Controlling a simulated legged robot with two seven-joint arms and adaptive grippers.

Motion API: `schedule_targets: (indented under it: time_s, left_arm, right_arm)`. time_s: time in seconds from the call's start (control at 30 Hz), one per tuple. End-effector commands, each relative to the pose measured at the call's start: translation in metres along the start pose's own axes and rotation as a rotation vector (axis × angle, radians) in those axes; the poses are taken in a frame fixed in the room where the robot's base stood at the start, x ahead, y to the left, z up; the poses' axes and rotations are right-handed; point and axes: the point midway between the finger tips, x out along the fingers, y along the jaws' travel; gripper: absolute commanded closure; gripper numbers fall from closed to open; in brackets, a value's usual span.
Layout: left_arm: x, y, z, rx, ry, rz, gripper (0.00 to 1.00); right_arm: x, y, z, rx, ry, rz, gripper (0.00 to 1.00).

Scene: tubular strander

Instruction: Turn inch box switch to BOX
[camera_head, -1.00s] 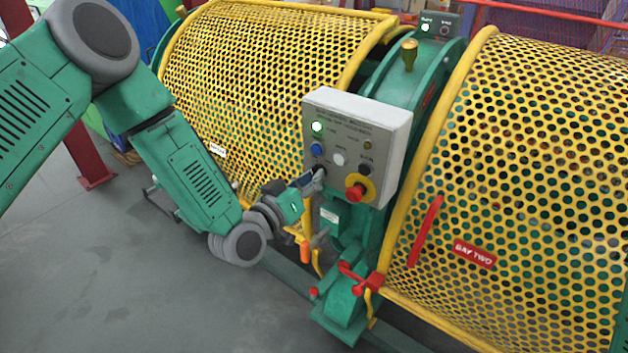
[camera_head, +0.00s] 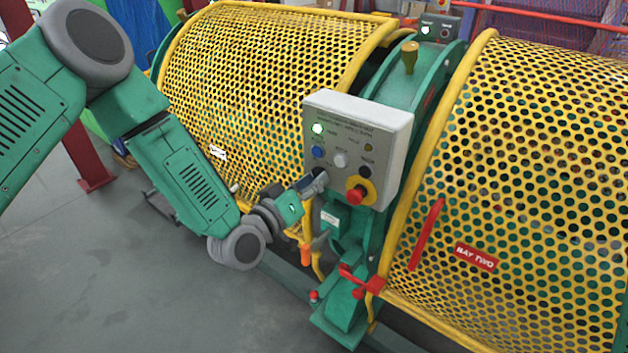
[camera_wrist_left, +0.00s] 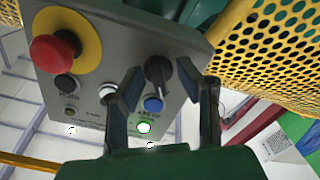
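The grey control box (camera_head: 390,125) faces me between two yellow mesh guards. A black rotary switch (camera_wrist_left: 158,70) with a pale pointer mark shows in the left wrist view, where the box appears upside down. In the head view this switch is hidden behind my left gripper (camera_head: 318,182), at the box's lower left corner. In the wrist view the left gripper (camera_wrist_left: 160,90) is open, with its two dark fingers apart on either side of the switch. Contact with the knob cannot be told. The labels are too small to read. My right gripper is in neither view.
A red emergency button (camera_head: 356,194) on a yellow disc sits right of the gripper. A blue button (camera_wrist_left: 153,104), a lit green lamp (camera_wrist_left: 144,127) and a white button (camera_wrist_left: 108,91) are close to the fingers. A yellow mesh guard (camera_head: 260,80) stands behind the arm.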

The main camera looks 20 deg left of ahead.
Motion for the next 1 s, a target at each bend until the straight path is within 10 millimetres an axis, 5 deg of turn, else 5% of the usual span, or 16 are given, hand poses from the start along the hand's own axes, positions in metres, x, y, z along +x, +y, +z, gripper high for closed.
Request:
schedule_targets:
  time_s: [0.27, 0.7, 1.0]
  left_arm:
    - [-0.005, 0.0, -0.001, 0.001, 0.002, 0.001, 0.7]
    - [-0.09, -0.001, 0.001, -0.002, -0.001, -0.002, 0.7]
    - [-0.118, -0.002, 0.001, -0.001, 0.0, 0.0, 0.7]
  right_arm:
    - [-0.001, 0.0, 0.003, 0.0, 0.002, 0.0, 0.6]
    - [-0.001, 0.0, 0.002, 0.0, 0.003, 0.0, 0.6]
    - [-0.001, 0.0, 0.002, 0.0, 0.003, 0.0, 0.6]
